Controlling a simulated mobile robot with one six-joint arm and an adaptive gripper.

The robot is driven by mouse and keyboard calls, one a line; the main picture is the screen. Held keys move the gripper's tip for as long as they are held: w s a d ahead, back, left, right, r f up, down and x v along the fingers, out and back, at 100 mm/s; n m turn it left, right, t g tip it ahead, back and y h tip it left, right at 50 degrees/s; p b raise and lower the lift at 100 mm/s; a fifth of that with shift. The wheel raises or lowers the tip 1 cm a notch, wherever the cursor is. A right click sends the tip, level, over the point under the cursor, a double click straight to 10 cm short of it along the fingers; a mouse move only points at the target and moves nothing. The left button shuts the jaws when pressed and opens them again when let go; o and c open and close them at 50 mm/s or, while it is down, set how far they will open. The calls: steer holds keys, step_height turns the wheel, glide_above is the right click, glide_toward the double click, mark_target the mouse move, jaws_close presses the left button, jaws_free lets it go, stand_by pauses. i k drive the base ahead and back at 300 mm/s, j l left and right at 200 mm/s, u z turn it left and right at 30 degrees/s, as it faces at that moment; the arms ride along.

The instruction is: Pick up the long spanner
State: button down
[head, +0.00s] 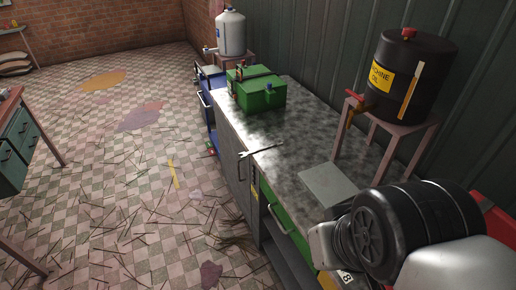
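A long thin metal spanner (262,148) lies near the front edge of the grey metal bench top (305,150). Its open jaw end, at the left, seems to reach to or slightly past the edge. Its shaft runs right over the bench top, with the other end on the surface. Nothing touches it. Part of my arm shows at the lower right, apart from the spanner. My gripper's fingers do not show.
Green metal boxes (262,97) stand behind the spanner. A flat grey plate (328,184) lies nearer me. A black oil drum (408,75) sits on a stand (428,132) at right. A white tank (231,34) is farther back. Straw litters the tiled floor (120,200).

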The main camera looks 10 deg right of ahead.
mark_target(276, 143)
steer(key=i+j+z, duration=0.15)
steer(key=z, duration=1.15)
steer(key=i+j+z, duration=0.2)
steer(key=j+z, duration=0.15)
steer(key=j, duration=0.6)
steer(key=i+j+z, duration=0.1)
steer(key=j+z, duration=0.25)
steer(key=j, duration=0.6)
steer(key=j+z, duration=0.35)
steer(key=j, duration=1.15)
